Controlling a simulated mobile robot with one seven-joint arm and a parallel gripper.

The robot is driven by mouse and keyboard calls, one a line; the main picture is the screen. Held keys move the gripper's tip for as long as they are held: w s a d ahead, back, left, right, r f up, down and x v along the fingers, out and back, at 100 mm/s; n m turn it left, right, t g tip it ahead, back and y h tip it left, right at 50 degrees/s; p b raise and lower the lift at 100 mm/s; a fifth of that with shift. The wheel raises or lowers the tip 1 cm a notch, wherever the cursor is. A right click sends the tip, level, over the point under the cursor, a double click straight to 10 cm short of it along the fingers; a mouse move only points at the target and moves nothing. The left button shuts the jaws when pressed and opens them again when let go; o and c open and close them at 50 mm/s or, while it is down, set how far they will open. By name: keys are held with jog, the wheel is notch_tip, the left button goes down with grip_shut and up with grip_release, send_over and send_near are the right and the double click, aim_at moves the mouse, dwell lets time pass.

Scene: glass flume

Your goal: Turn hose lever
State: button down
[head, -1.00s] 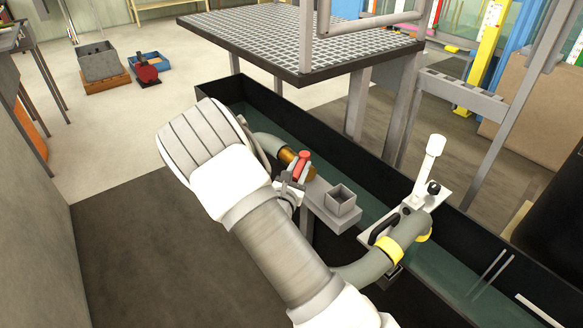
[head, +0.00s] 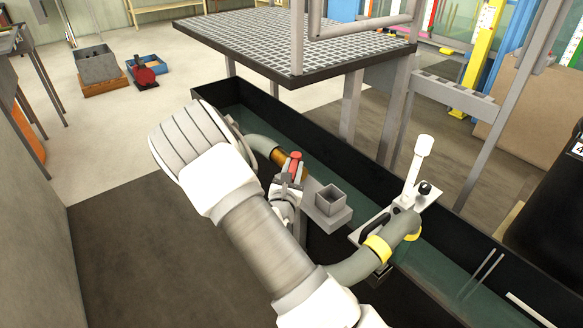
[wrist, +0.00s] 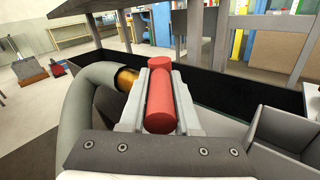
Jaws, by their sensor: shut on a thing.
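The red hose lever (wrist: 160,98) stands between the two pale fingers of my gripper (wrist: 160,78) in the wrist view. My gripper is shut on it. In the head view the red lever (head: 295,162) shows just past my wrist, with my gripper (head: 289,175) around its lower part. The grey hose (wrist: 88,88) curves up at the left in the wrist view and meets a brass fitting (wrist: 126,78) beside the lever. In the head view the hose (head: 262,146) and brass fitting (head: 279,156) lie left of the lever. The lever's base is hidden by my gripper.
A small grey open box (head: 331,198) is close right of my gripper. A white-handled lever (head: 418,163) rises from a plate farther right. The long black-walled water tank (head: 318,140) runs behind, under a grated platform (head: 290,38). Dark floor at the left is clear.

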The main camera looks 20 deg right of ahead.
jog(key=shift+w+d+r, duration=0.25)
jog(key=shift+d+r, duration=0.05)
jog(key=c, duration=0.6)
grip_release()
jog(key=p+v, duration=0.1)
jog(key=v, duration=1.1)
jog(key=p+v, duration=0.1)
jog(key=v, duration=0.5)
jog(key=shift+w+a+f+p, duration=0.1)
jog(key=shift+a+f+p, duration=0.15)
jog(key=shift+a+p, duration=0.1)
